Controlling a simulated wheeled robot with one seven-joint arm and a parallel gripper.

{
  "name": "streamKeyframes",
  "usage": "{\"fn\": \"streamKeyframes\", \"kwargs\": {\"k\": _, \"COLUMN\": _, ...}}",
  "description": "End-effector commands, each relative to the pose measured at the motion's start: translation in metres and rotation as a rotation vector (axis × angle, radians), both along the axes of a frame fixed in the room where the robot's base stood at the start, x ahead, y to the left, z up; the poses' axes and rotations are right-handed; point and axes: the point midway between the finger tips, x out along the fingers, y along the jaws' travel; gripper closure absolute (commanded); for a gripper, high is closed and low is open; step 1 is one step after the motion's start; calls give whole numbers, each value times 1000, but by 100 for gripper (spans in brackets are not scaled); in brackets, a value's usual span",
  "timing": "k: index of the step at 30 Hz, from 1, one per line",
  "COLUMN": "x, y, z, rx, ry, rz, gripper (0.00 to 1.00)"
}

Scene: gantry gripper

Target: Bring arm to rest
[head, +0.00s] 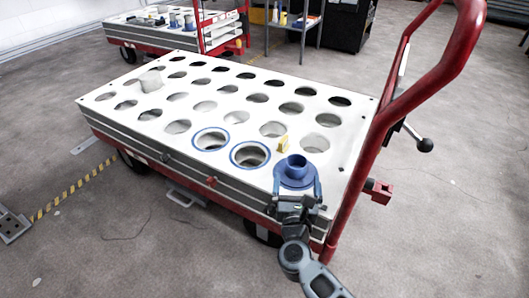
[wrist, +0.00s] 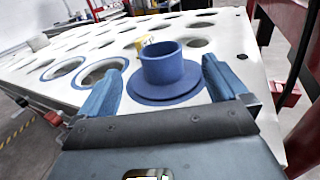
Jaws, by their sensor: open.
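My gripper (head: 296,192) is at the near right corner of the white cart top (head: 330,106). It is open, and its two blue fingers also show in the wrist view (wrist: 163,88). A blue flanged part (head: 296,170) stands upright on the cart top, just ahead of the fingers. In the wrist view the blue flanged part (wrist: 168,72) appears between and beyond the fingertips. I cannot tell whether a finger touches it. What lies under its flange is hidden.
The cart top has many round holes, two with blue rings (head: 250,155). A small yellow object (head: 283,144) and a whitish lump (head: 151,81) lie on it. A red handle (head: 400,90) rises at the right. Another cart (head: 150,38) stands behind. Grey floor is open at the front left.

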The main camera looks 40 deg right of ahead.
Motion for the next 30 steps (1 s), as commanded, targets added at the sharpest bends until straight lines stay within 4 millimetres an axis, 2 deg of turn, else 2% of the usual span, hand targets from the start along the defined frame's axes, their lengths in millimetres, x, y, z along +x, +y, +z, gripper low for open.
{"fn": "streamKeyframes", "kwargs": {"k": 7, "x": -1, "y": 1, "z": 0, "rx": -7, "ry": 6, "rz": 3, "gripper": 0}}
{"fn": "streamKeyframes", "kwargs": {"k": 11, "x": -18, "y": 13, "z": 2, "rx": -99, "ry": 80, "rz": 37, "gripper": 0}}
{"fn": "streamKeyframes", "kwargs": {"k": 17, "x": -80, "y": 58, "z": 18, "rx": -510, "ry": 373, "rz": 168, "gripper": 0}}
{"fn": "streamKeyframes", "kwargs": {"k": 24, "x": -161, "y": 109, "z": 51, "rx": -1152, "ry": 746, "rz": 319, "gripper": 0}}
{"fn": "streamKeyframes", "kwargs": {"k": 30, "x": -224, "y": 142, "z": 85, "rx": -1743, "ry": 1007, "rz": 407, "gripper": 0}}
